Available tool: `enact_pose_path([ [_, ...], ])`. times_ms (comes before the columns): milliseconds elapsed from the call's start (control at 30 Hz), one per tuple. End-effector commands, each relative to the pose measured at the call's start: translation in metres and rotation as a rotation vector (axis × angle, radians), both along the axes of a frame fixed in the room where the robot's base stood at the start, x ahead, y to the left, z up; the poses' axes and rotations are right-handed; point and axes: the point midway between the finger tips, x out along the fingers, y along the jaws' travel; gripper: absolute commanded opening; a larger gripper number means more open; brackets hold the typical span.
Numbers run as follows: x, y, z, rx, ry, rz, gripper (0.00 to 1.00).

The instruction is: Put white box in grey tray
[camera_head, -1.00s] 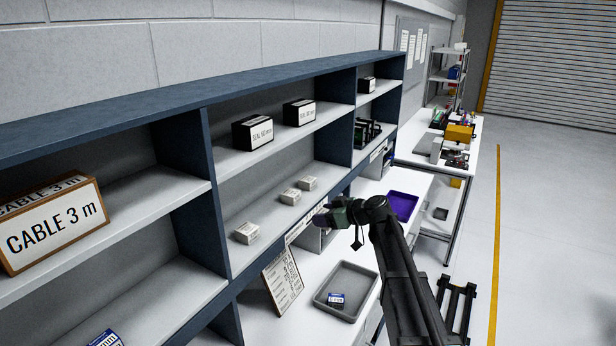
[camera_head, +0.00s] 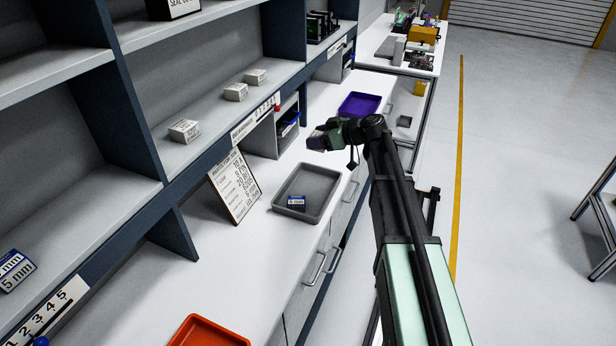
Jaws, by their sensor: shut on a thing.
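My gripper (camera_head: 318,141) hangs over the white bench, behind and above the far end of the grey tray (camera_head: 318,216). It is shut on a small pale thing at its fingertips; the fingers hide most of it, so I cannot tell for certain that it is a white box. The grey tray lies on the bench and holds a small blue-and-white box (camera_head: 297,203). Three white boxes stand on the shelf at left: a near one (camera_head: 184,131), a middle one (camera_head: 235,92) and a far one (camera_head: 256,77).
A purple tray (camera_head: 362,104) lies farther back on the bench, and an orange tray (camera_head: 208,332) at the front. A sign board (camera_head: 234,187) leans left of the grey tray. Blue-and-white boxes (camera_head: 14,270) sit at far left. Shelf uprights border the bench.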

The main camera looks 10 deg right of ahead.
Motion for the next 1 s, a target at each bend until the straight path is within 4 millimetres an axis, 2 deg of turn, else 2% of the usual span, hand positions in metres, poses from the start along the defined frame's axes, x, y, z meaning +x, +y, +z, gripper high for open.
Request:
enact_pose_path([
  [133,-0.001,-0.002,-0.005,0.000,0.000,0.000,0.33],
  [233,-0.001,-0.002,-0.025,0.000,0.000,0.000,0.33],
  [600,-0.001,-0.002,-0.150,0.000,0.000,0.000,0.33],
  [700,-0.001,-0.002,-0.163,0.000,0.000,0.000,0.33],
  [867,-0.001,-0.001,-0.161,0.000,0.000,0.000,0.33],
  [1000,-0.001,-0.001,-0.189,0.000,0.000,0.000,0.33],
])
